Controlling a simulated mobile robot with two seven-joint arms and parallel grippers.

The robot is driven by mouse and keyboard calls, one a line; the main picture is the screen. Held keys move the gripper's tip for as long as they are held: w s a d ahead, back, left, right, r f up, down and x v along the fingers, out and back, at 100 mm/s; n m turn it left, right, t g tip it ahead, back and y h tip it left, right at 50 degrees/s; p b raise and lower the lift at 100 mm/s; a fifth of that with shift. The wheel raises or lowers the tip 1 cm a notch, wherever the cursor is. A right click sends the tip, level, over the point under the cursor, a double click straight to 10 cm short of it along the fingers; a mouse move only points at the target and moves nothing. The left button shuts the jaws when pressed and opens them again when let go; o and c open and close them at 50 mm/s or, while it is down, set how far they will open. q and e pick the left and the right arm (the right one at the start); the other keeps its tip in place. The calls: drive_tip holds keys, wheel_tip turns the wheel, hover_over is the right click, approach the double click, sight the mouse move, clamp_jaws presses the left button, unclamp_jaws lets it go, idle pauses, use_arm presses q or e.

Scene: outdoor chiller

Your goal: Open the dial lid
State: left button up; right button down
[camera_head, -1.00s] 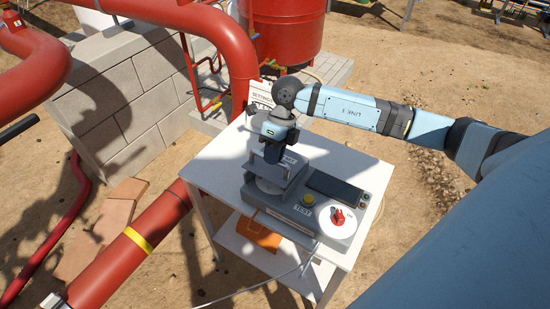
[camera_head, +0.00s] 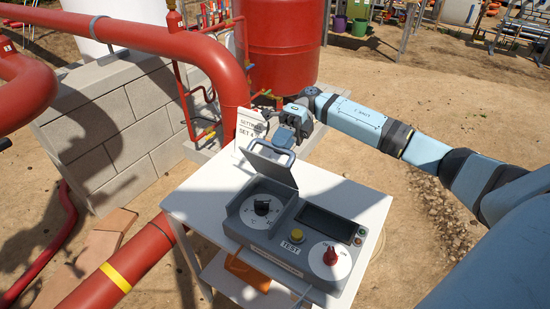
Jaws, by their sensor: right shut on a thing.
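The dial lid (camera_head: 268,167) is a grey flap with a loop-shaped handle (camera_head: 256,145) along its top edge. It stands raised at the back of the dial housing, hinged up and leaning slightly back. Under it, the black dial (camera_head: 262,206) on a white face is uncovered. My right gripper (camera_head: 285,137) is at the top right of the raised lid, behind it, and is shut on the lid handle; the exact finger contact is partly hidden. My left gripper is not in view.
The grey control box (camera_head: 309,262) has a dark screen (camera_head: 327,222), a yellow TEST button (camera_head: 297,236) and a red knob (camera_head: 330,256). It sits on a white table (camera_head: 195,206). A settings sign (camera_head: 246,128) stands behind the lid. Red pipes (camera_head: 150,258) run at left.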

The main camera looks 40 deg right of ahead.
drive_tip(key=d+b, duration=0.1)
drive_tip(key=w+d+y+b, duration=0.1)
drive_tip(key=d, duration=0.1)
drive_tip(key=shift+w+d+f+y+b, duration=0.2)
drive_tip(key=shift+f+y+b, duration=0.15)
drive_tip(key=shift+y+b, duration=0.05)
drive_tip(key=c, duration=1.1)
unclamp_jaws()
drive_tip(key=shift+f, duration=0.1)
drive_tip(key=shift+c, duration=0.2)
drive_tip(key=shift+o, duration=0.2)
drive_tip(key=shift+g, duration=0.3)
drive_tip(key=shift+d, duration=0.1)
